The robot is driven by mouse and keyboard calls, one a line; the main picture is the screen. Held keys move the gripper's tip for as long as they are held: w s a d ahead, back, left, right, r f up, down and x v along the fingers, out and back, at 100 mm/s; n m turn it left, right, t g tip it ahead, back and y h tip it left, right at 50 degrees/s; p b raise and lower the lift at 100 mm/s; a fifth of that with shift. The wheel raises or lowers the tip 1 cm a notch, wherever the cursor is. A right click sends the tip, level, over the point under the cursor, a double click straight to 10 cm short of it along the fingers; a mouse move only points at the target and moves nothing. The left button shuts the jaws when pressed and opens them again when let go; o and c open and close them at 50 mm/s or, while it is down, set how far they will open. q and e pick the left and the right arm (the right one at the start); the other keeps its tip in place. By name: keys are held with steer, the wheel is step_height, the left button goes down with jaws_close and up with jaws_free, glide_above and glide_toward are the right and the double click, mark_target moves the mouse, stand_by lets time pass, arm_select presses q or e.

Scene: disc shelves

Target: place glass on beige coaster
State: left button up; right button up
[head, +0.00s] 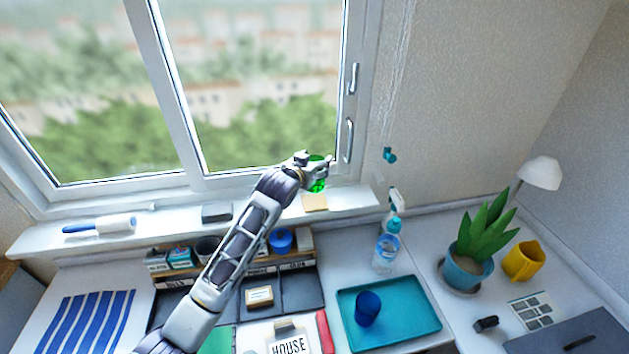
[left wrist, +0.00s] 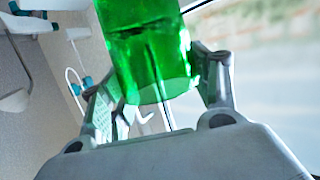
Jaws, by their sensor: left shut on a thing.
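My left gripper (head: 316,161) is shut on a green see-through glass (head: 317,184), holding it up in front of the window frame. In the left wrist view the glass (left wrist: 150,50) fills the space between the two fingers (left wrist: 160,95). The beige coaster (head: 315,203) lies on the windowsill, just below the glass in the head view. The gap between glass and coaster is hard to judge. The gripper and arm hide part of the glass in the head view. My right gripper is not in view.
A dark square coaster (head: 217,212) and a white roller (head: 100,224) lie on the windowsill (head: 360,198). Below are an organizer with cups, a teal tray (head: 405,325) with a blue cup (head: 367,308), a clear container (head: 384,255), and a spray bottle (head: 394,215).

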arm_select(q)
steer(key=shift+f, duration=1.1)
steer(key=shift+f+p, duration=0.3)
steer(key=shift+f, duration=1.55)
steer(key=shift+f, duration=0.1)
steer(key=o, duration=1.7)
steer(key=shift+f, duration=0.1)
steer(key=shift+s, duration=0.15)
steer(key=b+v, duration=0.1)
steer(key=v, duration=1.1)
